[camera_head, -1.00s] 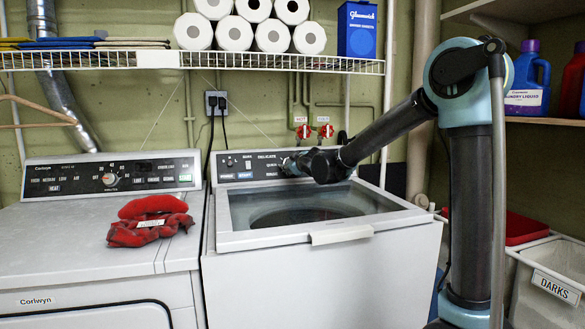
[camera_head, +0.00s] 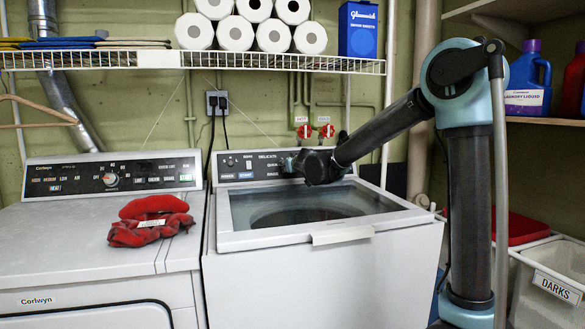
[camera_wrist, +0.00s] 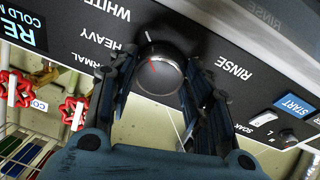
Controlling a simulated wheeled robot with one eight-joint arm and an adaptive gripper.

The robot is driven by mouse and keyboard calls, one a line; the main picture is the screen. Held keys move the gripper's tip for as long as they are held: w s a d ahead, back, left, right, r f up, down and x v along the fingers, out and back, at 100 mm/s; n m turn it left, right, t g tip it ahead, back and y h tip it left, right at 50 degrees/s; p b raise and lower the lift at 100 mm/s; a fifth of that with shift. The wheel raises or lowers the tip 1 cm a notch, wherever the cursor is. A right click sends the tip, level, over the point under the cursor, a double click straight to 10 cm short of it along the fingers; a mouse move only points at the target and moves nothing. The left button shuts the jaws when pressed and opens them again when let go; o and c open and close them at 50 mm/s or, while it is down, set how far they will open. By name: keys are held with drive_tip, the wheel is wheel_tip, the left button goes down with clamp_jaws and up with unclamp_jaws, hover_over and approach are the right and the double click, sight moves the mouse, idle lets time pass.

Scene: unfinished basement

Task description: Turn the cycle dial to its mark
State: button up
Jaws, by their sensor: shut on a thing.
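The cycle dial (camera_wrist: 160,70) is a dark round knob with a silvery rim on the washer's black control panel (camera_wrist: 225,30). A short white line (camera_wrist: 148,36) shows at its edge and a red line on its face, roughly but not clearly in line. My gripper (camera_wrist: 161,75) has one finger on each side of the dial and is shut on it. The panel around it reads WHITE, HEAVY, NORMAL and RINSE. In the head view my gripper (camera_head: 291,164) is at the washer's panel (camera_head: 233,167), and the dial is hidden behind it.
The washer's glass lid (camera_head: 300,203) lies below my arm. A dryer (camera_head: 90,225) with red cloths (camera_head: 152,220) stands at the left. A wire shelf (camera_head: 110,60) and red valves (camera_head: 326,131) are above and behind. A DARKS bin (camera_head: 545,300) is at the right.

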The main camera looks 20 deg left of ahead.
drive_tip(key=shift+w+d+r, duration=0.1)
drive_tip(key=shift+w, duration=0.1)
drive_tip(key=o, duration=1.1)
drive_tip(key=shift+c, duration=0.2)
drive_tip(key=shift+s, duration=0.1)
drive_tip(key=shift+s, duration=0.1)
drive_tip(key=shift+s+d, duration=0.1)
drive_tip(key=shift+s, duration=0.1)
drive_tip(key=v, duration=1.1)
drive_tip(key=shift+s+d, duration=0.15)
